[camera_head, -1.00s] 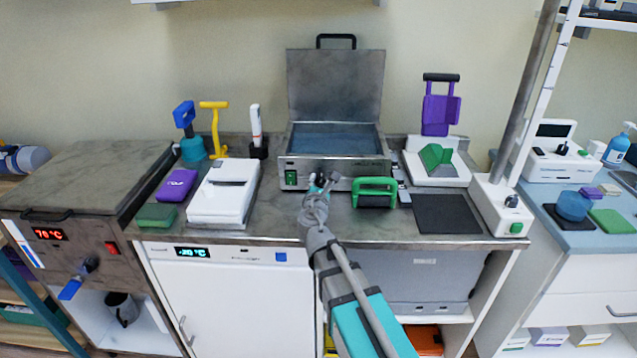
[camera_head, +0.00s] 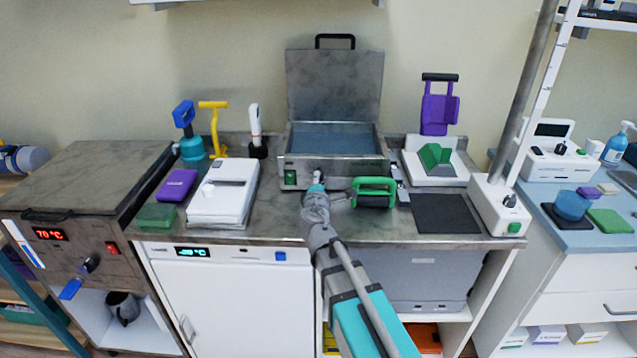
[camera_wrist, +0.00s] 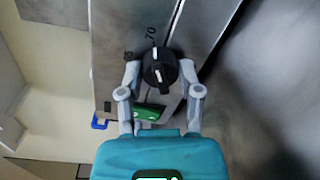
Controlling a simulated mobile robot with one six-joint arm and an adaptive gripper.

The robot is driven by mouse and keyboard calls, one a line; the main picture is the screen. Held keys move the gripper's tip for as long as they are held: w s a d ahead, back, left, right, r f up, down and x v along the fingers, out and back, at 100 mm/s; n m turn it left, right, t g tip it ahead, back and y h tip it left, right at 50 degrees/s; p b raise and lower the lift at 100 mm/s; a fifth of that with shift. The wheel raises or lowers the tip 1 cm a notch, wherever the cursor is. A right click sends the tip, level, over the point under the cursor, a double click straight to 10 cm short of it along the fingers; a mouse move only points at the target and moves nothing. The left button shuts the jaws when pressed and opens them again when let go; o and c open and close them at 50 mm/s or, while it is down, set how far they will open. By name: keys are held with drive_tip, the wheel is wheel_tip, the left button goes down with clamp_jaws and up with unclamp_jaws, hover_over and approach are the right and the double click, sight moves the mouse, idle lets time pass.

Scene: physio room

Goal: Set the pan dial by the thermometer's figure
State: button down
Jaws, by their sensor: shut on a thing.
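The metal pan (camera_head: 345,174) stands at the back of the counter with its lid raised, and bluish content shows inside. Its black dial (camera_wrist: 160,69) has a white pointer mark and sits on the pan's front panel. A printed 70 is beside the dial, with another figure too small to read surely. My gripper (camera_wrist: 160,72) is shut on the dial, one finger on each side. In the head view my gripper (camera_head: 318,184) is at the pan's front and hides the dial. A white pen-like device (camera_head: 255,125), perhaps the thermometer, stands in a black holder; its figure is unreadable.
A green switch (camera_head: 290,176) is left of my gripper. A green-handled block (camera_head: 374,191) stands close on its right. A white box (camera_head: 222,190) is to the left and a dark mat (camera_head: 446,213) to the right. The left unit's display (camera_head: 50,234) reads 70 °C.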

idle(0.3)
drive_tip(key=shift+c, duration=1.3)
unclamp_jaws()
drive_tip(key=n, duration=0.5)
drive_tip(key=shift+n, duration=0.3)
drive_tip(key=n, duration=0.3)
drive_tip(key=n+b, duration=0.1)
drive_tip(key=n, duration=0.1)
drive_tip(key=shift+a+n+t+h, duration=0.1)
drive_tip(key=shift+n+t+h, duration=0.2)
drive_tip(key=shift+n, duration=0.1)
